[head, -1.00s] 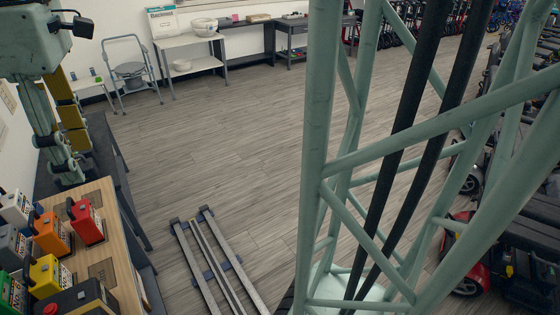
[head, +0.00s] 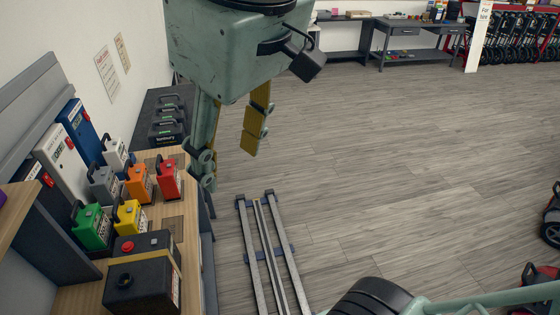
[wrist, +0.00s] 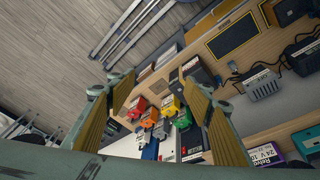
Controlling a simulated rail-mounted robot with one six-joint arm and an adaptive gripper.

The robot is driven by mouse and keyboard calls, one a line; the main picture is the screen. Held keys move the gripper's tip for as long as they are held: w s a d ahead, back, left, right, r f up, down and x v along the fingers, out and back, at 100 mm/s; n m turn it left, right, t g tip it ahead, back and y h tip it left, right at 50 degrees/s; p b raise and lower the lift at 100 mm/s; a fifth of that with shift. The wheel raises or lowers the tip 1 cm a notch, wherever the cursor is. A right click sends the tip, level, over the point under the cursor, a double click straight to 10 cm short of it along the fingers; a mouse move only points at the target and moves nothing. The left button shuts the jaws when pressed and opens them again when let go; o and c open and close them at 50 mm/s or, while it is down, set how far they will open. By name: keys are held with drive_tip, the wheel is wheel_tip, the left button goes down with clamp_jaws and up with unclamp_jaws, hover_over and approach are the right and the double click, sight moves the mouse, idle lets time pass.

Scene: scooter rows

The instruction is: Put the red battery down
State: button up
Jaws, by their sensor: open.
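The red battery (head: 168,180) stands upright on the wooden bench top (head: 75,300), at the right end of a row beside the orange battery (head: 139,184). In the wrist view the red battery (wrist: 138,106) shows small, beyond and between the fingers. My gripper (head: 228,160) is open and empty, with its fingers pointing down, above and to the right of the battery in the head picture. Its two yellow-padded fingers (wrist: 157,88) stand wide apart in the wrist view. Nothing is between the pads, and the gripper is clear of the battery.
Grey (head: 104,186), white (head: 116,153), yellow (head: 130,218) and green (head: 91,227) batteries crowd the bench. A black box with a red button (head: 146,250) stands in front. Metal rails (head: 265,250) lie on the floor. The floor to the right is largely open.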

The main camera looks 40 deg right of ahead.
drive_tip(key=s+m, duration=0.1)
drive_tip(key=s+f, duration=0.1)
drive_tip(key=s, duration=0.1)
drive_tip(key=s+f+m, duration=0.1)
drive_tip(key=s, duration=0.1)
drive_tip(key=shift+s+f+m+t, duration=0.1)
drive_tip(key=shift+s+m+t, duration=0.05)
drive_tip(key=shift+m+t, duration=0.15)
wheel_tip(320, 180, up, 6)
drive_tip(key=p, duration=0.5)
drive_tip(key=shift+w+p, duration=0.2)
drive_tip(key=shift+p, duration=0.1)
drive_tip(key=shift+f, duration=0.2)
idle(0.5)
wheel_tip(320, 180, down, 18)
drive_tip(key=b, duration=1.8)
drive_tip(key=shift+r, duration=0.25)
